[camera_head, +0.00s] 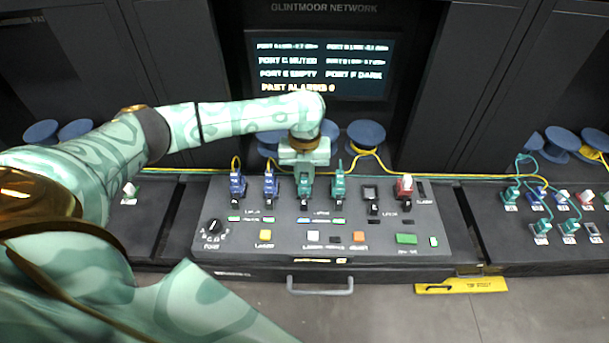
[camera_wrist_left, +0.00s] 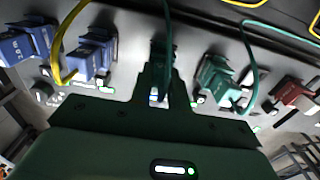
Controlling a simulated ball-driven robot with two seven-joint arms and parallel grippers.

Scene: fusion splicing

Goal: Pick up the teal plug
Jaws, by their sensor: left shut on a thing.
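My left gripper (camera_head: 304,170) reaches down over the middle of the console and is shut on a teal plug (camera_head: 304,185). In the left wrist view, my left gripper's fingers (camera_wrist_left: 160,88) close around that teal plug (camera_wrist_left: 163,52), and its cable runs up past it. The plug stands upright at its port; I cannot tell whether it is seated or slightly lifted. A second teal plug (camera_head: 338,184) stands just to the right, and it also shows in the left wrist view (camera_wrist_left: 216,78). My right gripper is not in view.
Two blue plugs (camera_head: 238,184) stand left of the gripper, with yellow cable. A black socket (camera_head: 371,195) and a red plug (camera_head: 404,186) stand to the right. Buttons and a knob (camera_head: 213,226) line the console front. A screen (camera_head: 320,66) rises behind. A side panel (camera_head: 500,245) holds more plugs.

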